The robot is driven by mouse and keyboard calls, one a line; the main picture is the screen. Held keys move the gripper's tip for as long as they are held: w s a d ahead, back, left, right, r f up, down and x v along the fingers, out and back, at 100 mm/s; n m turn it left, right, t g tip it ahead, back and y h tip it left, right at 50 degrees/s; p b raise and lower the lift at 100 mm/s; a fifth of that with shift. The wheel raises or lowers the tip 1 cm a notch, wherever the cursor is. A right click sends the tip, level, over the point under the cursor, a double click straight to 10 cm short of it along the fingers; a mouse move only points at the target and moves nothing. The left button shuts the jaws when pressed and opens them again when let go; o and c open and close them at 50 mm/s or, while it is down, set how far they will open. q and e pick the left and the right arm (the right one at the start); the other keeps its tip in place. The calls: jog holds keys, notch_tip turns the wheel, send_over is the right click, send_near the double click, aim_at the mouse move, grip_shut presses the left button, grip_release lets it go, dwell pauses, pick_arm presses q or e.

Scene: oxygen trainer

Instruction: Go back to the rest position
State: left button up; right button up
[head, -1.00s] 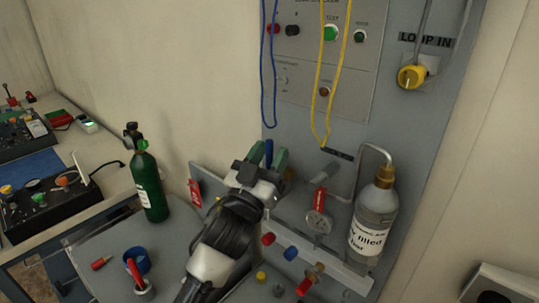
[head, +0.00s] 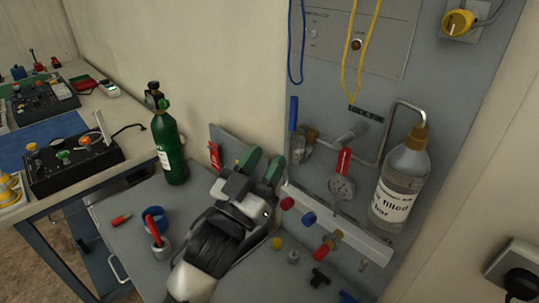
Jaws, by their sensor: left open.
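My left gripper (head: 261,165), with green fingertips, is open and empty. It is over the grey bench top, in front of the lower left part of the wall panel (head: 270,107). A blue lever (head: 293,113) stands upright on the panel, above and to the right of the fingertips and apart from them. My right gripper is not in view.
A green cylinder (head: 170,150) stands left of my gripper. Control boxes (head: 70,155) fill the left table.

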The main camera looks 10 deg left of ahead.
pick_arm(q)
jog(key=s+a+f+n+g+y, duration=0.2)
jog(key=a+f+g+y, duration=0.15)
jog(key=f, duration=0.55)
jog(key=s+a+f+n+g+y, duration=0.2)
jog(key=s+a+f+g+y, duration=0.15)
jog(key=f, duration=0.55)
jog(key=s+a+f+m+g+y, duration=0.1)
jog(key=s+a+f+g, duration=0.1)
jog(key=s+f+g, duration=0.55)
jog(key=s+a+f+g+y, duration=0.15)
jog(key=s+f+g, duration=0.3)
jog(key=s, duration=0.55)
notch_tip(320, 180, down, 29)
jog(key=s, duration=0.2)
jog(key=s+a+f+g, duration=0.2)
jog(key=s+a+f, duration=0.1)
jog(key=s+f, duration=1)
jog(key=shift+s+a+f+m, duration=0.2)
jog(key=shift+s+f+m, duration=0.15)
jog(key=shift+s, duration=0.75)
